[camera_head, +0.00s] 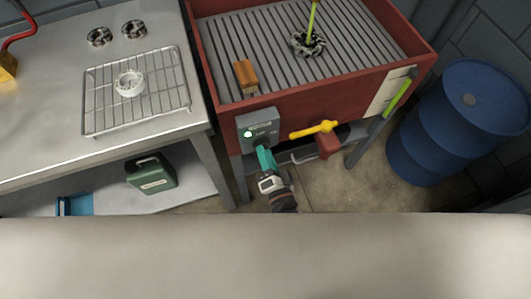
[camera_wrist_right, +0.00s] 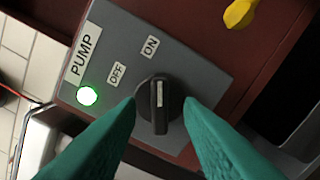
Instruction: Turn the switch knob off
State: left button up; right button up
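The switch knob (camera_wrist_right: 160,103) is black and round with a raised grip and a white mark. It sits on the grey pump control box (camera_wrist_right: 207,58), which also shows in the head view (camera_head: 258,117). The white mark points up toward the ON label (camera_wrist_right: 151,46); the OFF label (camera_wrist_right: 116,74) is to its left. A green lamp (camera_wrist_right: 88,95) is lit. My right gripper (camera_wrist_right: 162,102) is open, with one teal finger on each side of the knob; I cannot tell whether they touch it. It shows in front of the box in the head view (camera_head: 264,152). My left gripper is out of view.
The box is on the front of a red parts washer (camera_head: 222,85). A yellow valve handle (camera_head: 314,130) is right of the box. A steel bench (camera_head: 60,85) with a wire rack stands left, and a blue drum (camera_head: 465,110) right.

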jog(key=shift+w+a, duration=0.1)
jog(key=shift+w, duration=0.15)
grip_shut()
